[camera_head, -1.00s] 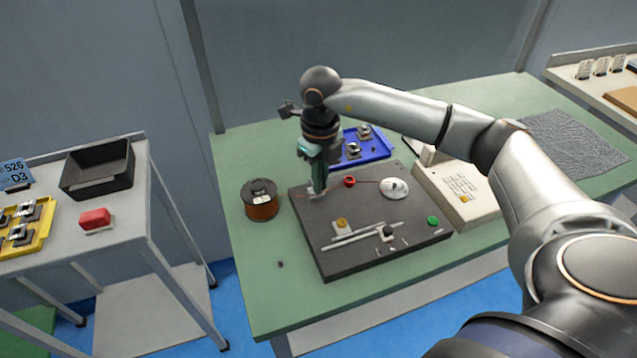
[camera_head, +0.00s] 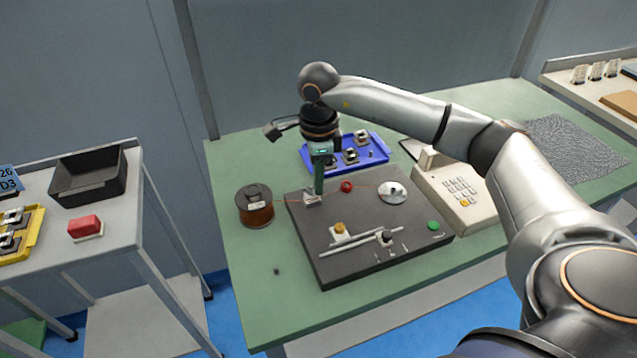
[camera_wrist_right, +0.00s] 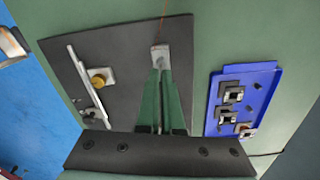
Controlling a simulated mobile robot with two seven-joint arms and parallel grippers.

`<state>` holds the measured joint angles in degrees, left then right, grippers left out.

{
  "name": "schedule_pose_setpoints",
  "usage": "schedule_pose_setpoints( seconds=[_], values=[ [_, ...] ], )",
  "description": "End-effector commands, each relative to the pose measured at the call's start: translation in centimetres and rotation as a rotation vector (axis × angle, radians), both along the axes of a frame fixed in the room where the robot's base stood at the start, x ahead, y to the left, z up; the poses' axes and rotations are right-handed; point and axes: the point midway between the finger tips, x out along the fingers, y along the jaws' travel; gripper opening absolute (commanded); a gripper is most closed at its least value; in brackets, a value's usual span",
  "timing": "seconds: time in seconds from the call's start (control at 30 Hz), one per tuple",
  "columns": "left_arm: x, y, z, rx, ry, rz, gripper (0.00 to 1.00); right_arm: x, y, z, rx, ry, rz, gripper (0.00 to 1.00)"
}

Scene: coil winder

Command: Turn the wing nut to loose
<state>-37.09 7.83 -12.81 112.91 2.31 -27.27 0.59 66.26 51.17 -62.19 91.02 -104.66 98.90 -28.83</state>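My right gripper (camera_head: 316,193) points straight down at a small grey metal block (camera_head: 312,200) near the back left of the dark winder plate (camera_head: 390,257). In the right wrist view its two green fingers (camera_wrist_right: 160,74) come close together at the grey block (camera_wrist_right: 160,54), with only a thin slit between them. They look shut on the wing nut, which is mostly hidden by the fingertips. A thin red wire runs through this spot. My left gripper is not in view.
A copper wire spool (camera_head: 255,207) stands left of the plate. A blue tray (camera_head: 375,153) with metal parts lies behind. A brass knob (camera_head: 339,228), red knob (camera_head: 346,186), white disc (camera_head: 392,192) and green button (camera_head: 433,226) are on the plate. A keypad box (camera_head: 455,197) stands right.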

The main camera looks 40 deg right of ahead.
Motion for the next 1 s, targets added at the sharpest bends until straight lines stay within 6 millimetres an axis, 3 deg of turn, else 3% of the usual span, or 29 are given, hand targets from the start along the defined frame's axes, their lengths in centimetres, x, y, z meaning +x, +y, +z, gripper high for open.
schedule_pose_setpoints(
  seconds=[0.4, 0.97, 1.0],
  values=[
    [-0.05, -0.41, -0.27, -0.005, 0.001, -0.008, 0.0, 0.4, -0.09, 0.15, 0.001, -0.006, 0.201, 0.0],
    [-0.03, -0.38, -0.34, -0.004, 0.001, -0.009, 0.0, 0.43, -0.05, 0.17, 0.002, -0.005, 0.235, 0.0],
    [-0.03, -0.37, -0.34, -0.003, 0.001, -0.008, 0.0, 0.43, -0.05, 0.17, 0.002, -0.005, 0.235, 0.05]
  ],
)
